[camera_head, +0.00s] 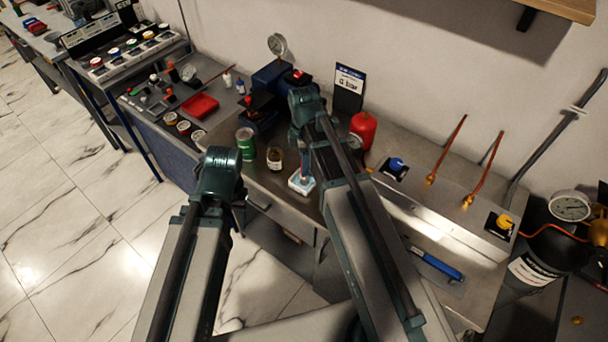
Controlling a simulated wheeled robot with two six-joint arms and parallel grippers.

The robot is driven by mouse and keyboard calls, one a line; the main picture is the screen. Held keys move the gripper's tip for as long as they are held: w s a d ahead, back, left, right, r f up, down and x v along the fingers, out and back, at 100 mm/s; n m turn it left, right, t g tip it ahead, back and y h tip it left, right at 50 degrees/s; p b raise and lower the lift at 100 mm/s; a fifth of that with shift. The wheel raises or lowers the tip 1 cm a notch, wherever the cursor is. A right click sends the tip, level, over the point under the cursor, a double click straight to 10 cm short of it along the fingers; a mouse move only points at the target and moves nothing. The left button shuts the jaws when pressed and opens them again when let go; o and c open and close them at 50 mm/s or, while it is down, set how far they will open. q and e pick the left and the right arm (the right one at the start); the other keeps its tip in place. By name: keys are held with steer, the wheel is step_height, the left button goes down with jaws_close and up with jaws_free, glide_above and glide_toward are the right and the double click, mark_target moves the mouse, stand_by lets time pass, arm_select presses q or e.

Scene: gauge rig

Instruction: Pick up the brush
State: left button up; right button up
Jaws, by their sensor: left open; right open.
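A tool with a blue handle (437,262) lies flat on the right part of the bench; it may be the brush, but its working end is too small to tell. A small white dish with pale blue inside (301,184) sits at the bench's front edge. A thin reddish piece (305,169) rises at the dish, partly behind my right arm; I cannot tell if it is a brush. My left arm reaches up in front of the bench's front edge. My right arm crosses the bench. Both sets of gripper fingers are hidden behind my arm links.
A green can (246,142) and a small jar (275,158) stand left of the dish. A red bottle (363,129) stands behind my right arm. Blue (397,164) and yellow (504,222) knobs and copper rods stand on the right. A black bin (548,248) is far right.

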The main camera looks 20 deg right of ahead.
step_height(320, 180, down, 5)
steer(key=b, duration=0.5)
steer(key=shift+s+f, duration=0.1)
jaws_close()
